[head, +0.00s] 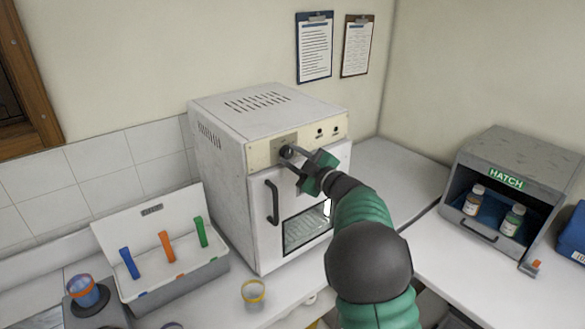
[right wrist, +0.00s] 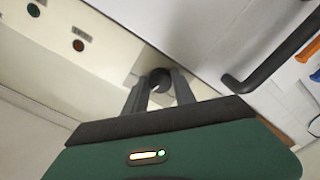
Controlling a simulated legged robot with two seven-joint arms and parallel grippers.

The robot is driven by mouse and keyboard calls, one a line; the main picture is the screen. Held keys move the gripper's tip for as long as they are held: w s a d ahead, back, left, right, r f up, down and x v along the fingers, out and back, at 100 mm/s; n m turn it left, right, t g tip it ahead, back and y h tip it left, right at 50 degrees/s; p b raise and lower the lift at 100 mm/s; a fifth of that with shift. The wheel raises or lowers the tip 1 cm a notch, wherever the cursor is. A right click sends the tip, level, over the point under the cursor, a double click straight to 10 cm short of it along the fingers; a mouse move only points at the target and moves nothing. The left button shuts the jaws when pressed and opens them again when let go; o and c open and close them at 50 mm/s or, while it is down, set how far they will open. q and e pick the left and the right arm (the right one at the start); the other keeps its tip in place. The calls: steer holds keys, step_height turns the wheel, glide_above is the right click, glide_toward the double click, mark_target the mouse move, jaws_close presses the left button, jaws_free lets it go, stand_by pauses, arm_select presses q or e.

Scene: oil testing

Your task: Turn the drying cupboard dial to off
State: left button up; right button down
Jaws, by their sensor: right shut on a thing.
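The drying cupboard (head: 222,140) is a white box on the counter with a cream control strip (head: 262,153) along the top of its front. Its dark round dial (head: 286,152) sits on a metal plate on that strip. The dial also shows in the right wrist view (right wrist: 159,80), between my fingers. My right gripper (head: 293,159) is shut on the dial, its two grey fingers on either side of it. The gripper looks tilted in the head view. The dial's pointer and markings are hidden or too small to read. My left gripper is not in view.
The cupboard door has a dark handle (head: 271,203) below the dial. Two small indicators (head: 335,132) are right of it. A rack with coloured pieces (head: 160,268) stands left. A hatch (head: 520,160) with two bottles stands right. A yellow-rimmed cup (head: 253,294) is in front.

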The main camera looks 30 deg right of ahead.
steer(key=shift+f+n+b, duration=0.25)
steer(key=shift+n+b, duration=0.85)
steer(key=shift+n, duration=0.2)
steer(key=c, duration=1)
jaws_free()
steer(key=shift+c, duration=0.2)
steer(key=shift+s, duration=0.1)
